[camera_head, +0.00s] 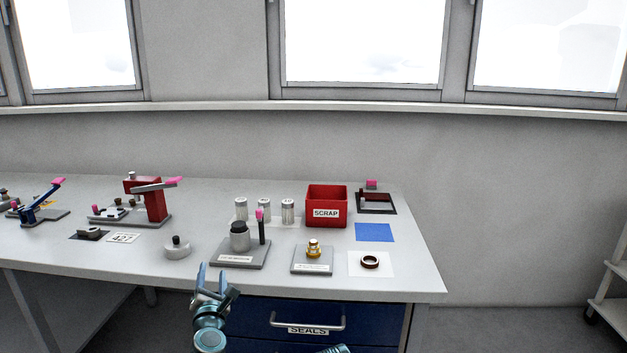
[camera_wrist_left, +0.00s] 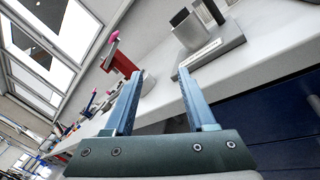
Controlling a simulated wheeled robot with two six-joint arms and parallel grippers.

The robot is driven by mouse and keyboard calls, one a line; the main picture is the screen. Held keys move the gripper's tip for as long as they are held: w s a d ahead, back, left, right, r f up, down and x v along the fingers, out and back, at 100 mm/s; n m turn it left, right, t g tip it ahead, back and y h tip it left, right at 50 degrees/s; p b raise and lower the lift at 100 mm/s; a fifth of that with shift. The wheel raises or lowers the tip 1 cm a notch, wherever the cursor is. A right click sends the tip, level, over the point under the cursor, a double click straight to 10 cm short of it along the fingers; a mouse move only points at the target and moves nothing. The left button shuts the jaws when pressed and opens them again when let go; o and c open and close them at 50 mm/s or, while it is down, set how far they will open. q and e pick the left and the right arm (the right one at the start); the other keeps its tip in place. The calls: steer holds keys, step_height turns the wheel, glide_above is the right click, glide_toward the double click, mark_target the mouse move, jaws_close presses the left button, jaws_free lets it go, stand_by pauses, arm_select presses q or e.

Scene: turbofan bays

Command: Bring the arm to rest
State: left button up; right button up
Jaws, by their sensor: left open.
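My left gripper (camera_head: 211,281) is in front of the bench's front edge in the head view, its fingers pointing up. It is open and nothing shows between its fingers. In the left wrist view the two blue fingers (camera_wrist_left: 158,95) stand apart, with the bench edge behind them. A small teal part of my own body shows at the bottom edge of the head view; I cannot make out a right gripper there.
The bench (camera_head: 420,270) holds a red SCRAP box (camera_head: 326,212), a grey fixture with a cylinder (camera_head: 240,240), a brass fitting (camera_head: 313,248), a dark ring (camera_head: 370,261) and a red press (camera_head: 155,200). A blue SEALS drawer (camera_head: 280,330) is below.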

arm_select(q)
steer(key=s+d+f+m+g+h, duration=0.3)
steer(key=d+f+m+g+h, duration=0.5)
steer(key=d+f+m, duration=0.85)
steer(key=s+a+f+m+g+y, duration=0.25)
steer(key=s+a+m+g, duration=0.2)
steer(key=s+m, duration=0.3)
steer(key=s+a+f+m+g+y, duration=0.1)
steer(key=s+a+f+m+g, duration=0.35)
steer(key=s+m, duration=0.3)
steer(key=s+d+m+g+y, duration=0.1)
steer(key=s+d+m, duration=0.15)
steer(key=d, duration=0.35)
steer(key=s+d+m, duration=0.1)
steer(key=s+d, duration=0.3)
steer(key=d, duration=0.1)
step_height(320, 180, up, 19)
steer(key=p, duration=1.8)
steer(key=shift+s+d, duration=0.15)
steer(key=shift+d, duration=0.25)
